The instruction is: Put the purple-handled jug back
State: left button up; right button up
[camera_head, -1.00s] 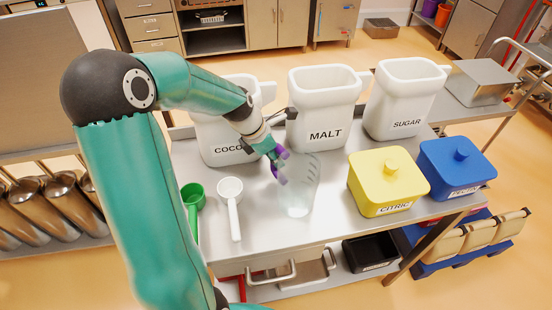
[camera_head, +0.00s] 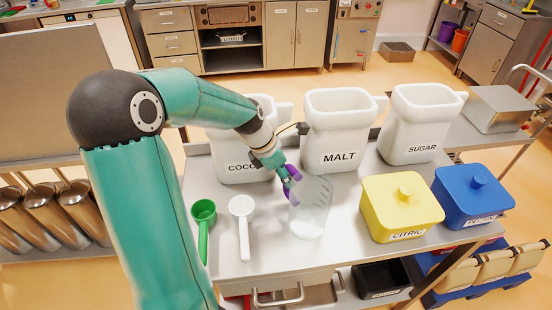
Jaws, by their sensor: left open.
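The clear jug (camera_head: 312,210) stands upright on the steel table, in front of the MALT bin. Purple parts of its handle (camera_head: 296,172) show on its left side, partly covered by my gripper. My left gripper (camera_head: 283,178) reaches down from the left to the handle, with its open fingers close around or beside it. I cannot tell whether they touch it. My right gripper is not in view.
White COCOA (camera_head: 236,150), MALT (camera_head: 338,130) and SUGAR (camera_head: 420,120) bins stand behind. A green scoop (camera_head: 203,212) and white scoop (camera_head: 242,210) lie left of the jug. Yellow (camera_head: 398,212) and blue (camera_head: 472,200) lidded tubs stand right. Bare table lies in front of the jug.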

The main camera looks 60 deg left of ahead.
pick_arm(q)
jog(key=v, duration=0.9)
jog(key=shift+r, duration=0.15)
